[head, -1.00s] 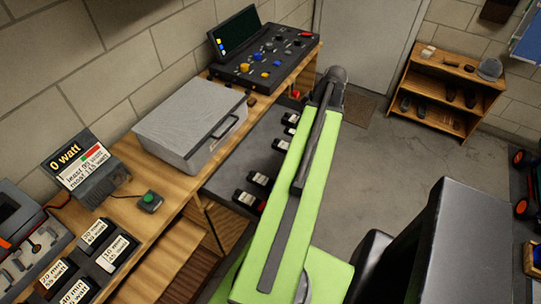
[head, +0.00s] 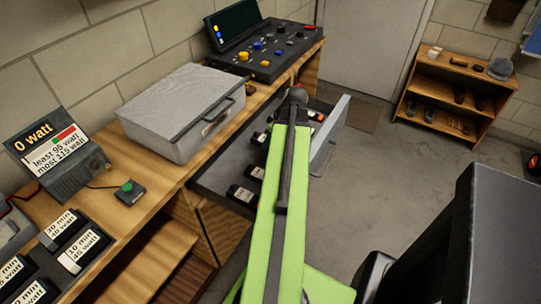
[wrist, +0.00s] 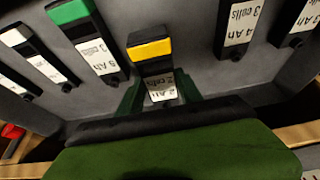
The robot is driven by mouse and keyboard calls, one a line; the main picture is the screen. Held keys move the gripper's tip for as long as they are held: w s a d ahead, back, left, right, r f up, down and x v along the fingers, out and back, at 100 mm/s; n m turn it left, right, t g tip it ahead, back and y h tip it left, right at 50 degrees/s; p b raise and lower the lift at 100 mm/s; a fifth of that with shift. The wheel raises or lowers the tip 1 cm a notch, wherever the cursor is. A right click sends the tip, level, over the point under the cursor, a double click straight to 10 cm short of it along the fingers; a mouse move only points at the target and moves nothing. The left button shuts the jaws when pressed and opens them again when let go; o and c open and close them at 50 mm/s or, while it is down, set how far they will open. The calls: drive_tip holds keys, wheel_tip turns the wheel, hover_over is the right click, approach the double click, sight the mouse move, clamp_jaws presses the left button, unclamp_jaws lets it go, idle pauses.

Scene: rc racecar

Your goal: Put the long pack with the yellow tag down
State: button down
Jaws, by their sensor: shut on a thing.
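The long pack with the yellow tag (wrist: 150,50) is dark, with a white label, and shows in the middle of the wrist view. My gripper (wrist: 158,92) is shut on it, with dark green fingers on either side of its label end. The pack is in or just over the open grey drawer (wrist: 200,70); I cannot tell whether it touches the floor of it. In the head view the drawer (head: 331,135) stands open under the bench, and my arm hides the gripper and the held pack.
A green-tagged pack (wrist: 85,35) lies left of the held one, and white-tagged packs (wrist: 238,28) lie at the right. A grey metal case (head: 180,110) stands on the bench above the drawer. A wooden shelf (head: 450,95) stands across open floor.

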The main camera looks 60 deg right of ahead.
drive_tip(key=shift+f, duration=0.15)
wheel_tip(320, 180, down, 4)
drive_tip(key=b, duration=0.3)
drive_tip(key=shift+b, duration=0.35)
drive_tip(key=shift+r, duration=0.25)
drive_tip(key=shift+f, duration=0.25)
drive_tip(key=c, duration=0.8)
unclamp_jaws()
drive_tip(key=shift+r, duration=0.1)
